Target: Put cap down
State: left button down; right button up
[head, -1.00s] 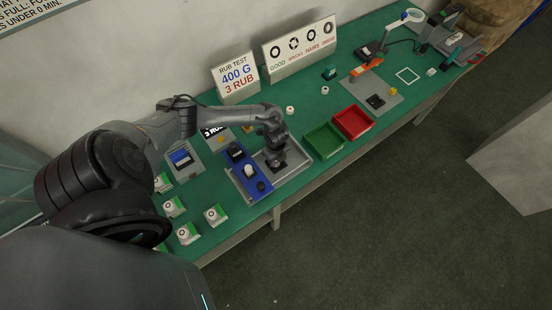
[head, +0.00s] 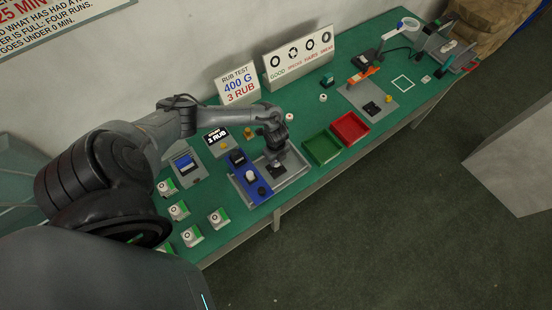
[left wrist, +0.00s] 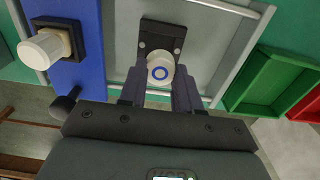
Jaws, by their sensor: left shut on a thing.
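The fingers hide the cap in the head view. My right gripper is out of view.
The green bin (head: 322,148) and red bin (head: 350,129) are to the right. Several white-topped blocks (head: 218,217) stand front left. A rub-test sign (head: 238,84) stands behind.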

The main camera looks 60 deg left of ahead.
pick_arm(q)
jog(key=shift+r+p, duration=0.3)
jog(key=shift+r, duration=0.25)
